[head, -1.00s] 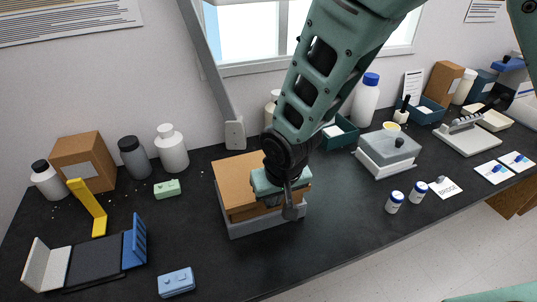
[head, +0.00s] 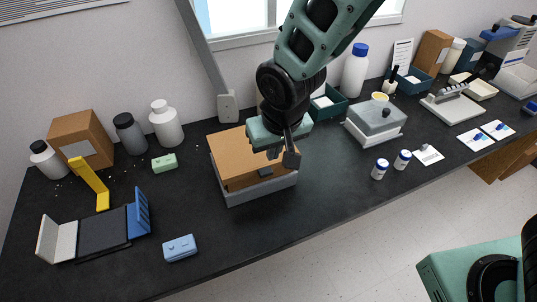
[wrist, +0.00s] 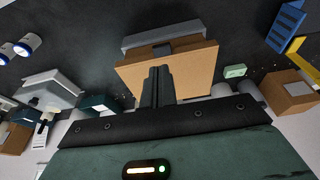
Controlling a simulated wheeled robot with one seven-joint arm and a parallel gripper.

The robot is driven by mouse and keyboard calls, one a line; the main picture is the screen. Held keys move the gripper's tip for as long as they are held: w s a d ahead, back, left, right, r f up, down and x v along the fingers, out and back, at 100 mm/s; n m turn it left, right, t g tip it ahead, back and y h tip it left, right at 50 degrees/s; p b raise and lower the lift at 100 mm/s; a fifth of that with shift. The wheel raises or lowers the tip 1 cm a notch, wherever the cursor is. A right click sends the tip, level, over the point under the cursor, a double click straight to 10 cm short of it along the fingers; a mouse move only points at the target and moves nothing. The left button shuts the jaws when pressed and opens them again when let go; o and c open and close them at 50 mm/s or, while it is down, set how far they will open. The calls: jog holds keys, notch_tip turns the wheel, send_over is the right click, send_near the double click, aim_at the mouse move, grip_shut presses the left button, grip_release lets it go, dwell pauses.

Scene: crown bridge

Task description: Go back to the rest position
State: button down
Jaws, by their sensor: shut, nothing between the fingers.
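My gripper (head: 282,150) is in the head view above the right part of a box with a wooden-brown top (head: 236,150) and a grey base (head: 262,193). Its fingers are together with nothing between them. In the wrist view the shut fingers (wrist: 157,86) point over the brown top (wrist: 190,72). A small dark handle (head: 265,171) shows on the box's front side. I cannot tell whether the fingers touch the box.
Left of the box are a light green block (head: 164,163), a blue block (head: 180,248), a yellow angled piece (head: 89,182) and several bottles. Right of it stand a grey-lidded white box (head: 376,122) and two small vials. The black bench (head: 300,215) is clear in front.

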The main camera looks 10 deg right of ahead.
jog(key=s+d+r, duration=0.1)
jog(key=s+r, duration=0.3)
jog(key=shift+s+r+b, duration=0.15)
jog(key=shift+b, duration=0.15)
jog(key=s+d+r+n+g, duration=0.1)
jog(key=s+d+n, duration=0.1)
jog(key=s, duration=0.5)
jog(key=s+d+r+n+g, duration=0.1)
jog(key=s+d+r+n, duration=0.1)
jog(key=s+d, duration=0.3)
jog(key=shift+s+r+n+g, duration=0.3)
jog(key=shift+s+g, duration=0.1)
jog(key=shift+s, duration=0.5)
